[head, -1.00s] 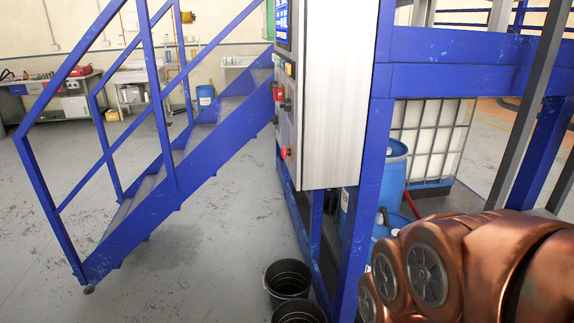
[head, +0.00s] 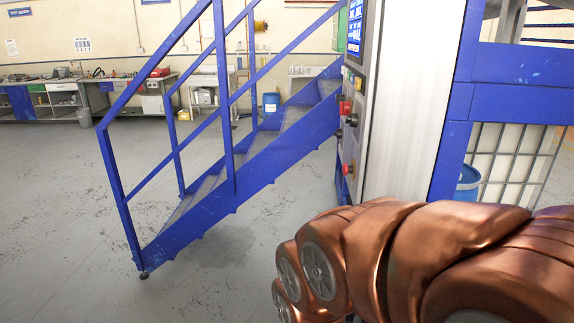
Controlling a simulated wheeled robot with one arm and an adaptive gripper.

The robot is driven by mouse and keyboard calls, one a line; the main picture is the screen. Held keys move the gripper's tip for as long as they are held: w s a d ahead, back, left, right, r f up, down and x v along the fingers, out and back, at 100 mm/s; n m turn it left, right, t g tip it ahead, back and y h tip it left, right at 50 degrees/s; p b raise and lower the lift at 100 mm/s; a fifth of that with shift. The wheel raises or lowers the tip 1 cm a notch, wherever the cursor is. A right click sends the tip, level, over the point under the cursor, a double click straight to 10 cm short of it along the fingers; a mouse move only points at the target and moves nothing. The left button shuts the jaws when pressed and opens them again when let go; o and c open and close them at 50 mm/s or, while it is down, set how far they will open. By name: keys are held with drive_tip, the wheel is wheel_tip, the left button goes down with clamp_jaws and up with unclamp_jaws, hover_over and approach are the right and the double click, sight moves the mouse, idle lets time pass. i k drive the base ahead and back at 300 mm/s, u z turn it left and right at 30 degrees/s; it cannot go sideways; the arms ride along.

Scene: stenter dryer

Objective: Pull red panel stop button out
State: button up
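The control panel (head: 355,133) is the narrow front face of a tall silver cabinet (head: 412,95), seen at a steep angle right of centre in the head view. A red round button (head: 348,169) sticks out sideways low on the panel. A red switch-like part (head: 344,107) sits higher, with black knobs between them. The steep angle hides whether the button is pushed in or out. My copper-coloured arm crosses the lower right, below and in front of the cabinet. My gripper is not in view, so its state and distance from the button are hidden.
Blue stairs with railings (head: 228,120) stand left of the panel. Blue frame beams (head: 515,65) and a blue barrel (head: 467,185) are on the right. Workbenches (head: 60,98) line the back wall. The grey floor at left and lower centre is clear.

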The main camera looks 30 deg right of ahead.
sight(346, 169)
drive_tip(key=u, duration=0.15)
drive_tip(key=i, duration=1)
drive_tip(key=z, duration=0.55)
